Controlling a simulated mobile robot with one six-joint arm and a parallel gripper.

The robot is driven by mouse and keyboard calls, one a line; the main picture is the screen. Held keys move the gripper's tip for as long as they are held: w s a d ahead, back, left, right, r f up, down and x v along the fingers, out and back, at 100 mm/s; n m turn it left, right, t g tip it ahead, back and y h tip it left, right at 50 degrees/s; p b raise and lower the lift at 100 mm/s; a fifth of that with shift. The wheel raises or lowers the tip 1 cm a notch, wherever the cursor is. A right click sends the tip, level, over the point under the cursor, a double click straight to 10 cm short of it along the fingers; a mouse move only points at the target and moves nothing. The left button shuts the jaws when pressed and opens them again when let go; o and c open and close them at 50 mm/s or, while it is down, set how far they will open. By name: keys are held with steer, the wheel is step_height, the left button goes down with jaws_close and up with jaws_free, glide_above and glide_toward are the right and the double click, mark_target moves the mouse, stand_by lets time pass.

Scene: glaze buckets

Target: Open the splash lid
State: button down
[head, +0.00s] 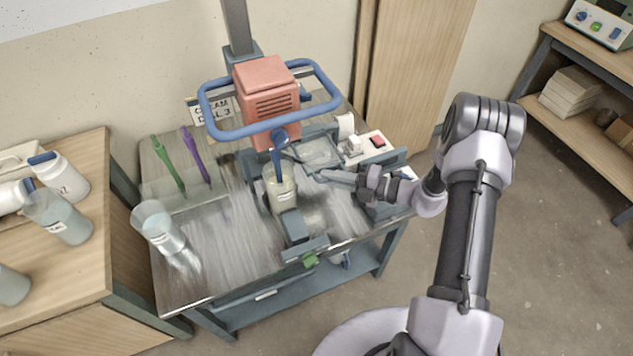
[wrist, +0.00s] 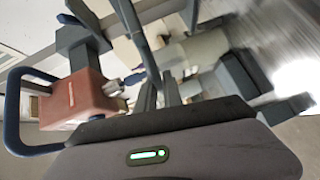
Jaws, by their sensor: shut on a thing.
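The splash lid (head: 318,153) appears to be the clear panel in a grey frame, to the right of the mixing jar (head: 282,192). The jar holds cream glaze and stands under the orange mixer head (head: 267,92). My gripper (head: 328,175) reaches in from the right at the panel's near edge. In the wrist view my gripper (wrist: 158,92) is shut on a thin grey bar (wrist: 135,35), which seems to be part of the lid. The fingers hide the exact contact. The mixer head (wrist: 80,100) also shows at left there.
A blue ring handle (head: 208,100) surrounds the mixer head. A switch box with a red button (head: 377,141) sits right of the lid. The front-left worktop (head: 220,255) is clear.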

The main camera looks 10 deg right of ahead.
steer(key=shift+f, duration=0.15)
steer(key=c, duration=1.5)
jaws_free()
steer(key=shift+w, duration=0.1)
steer(key=p+v, duration=0.3)
steer(key=v, duration=1.4)
steer(key=shift+d, duration=0.15)
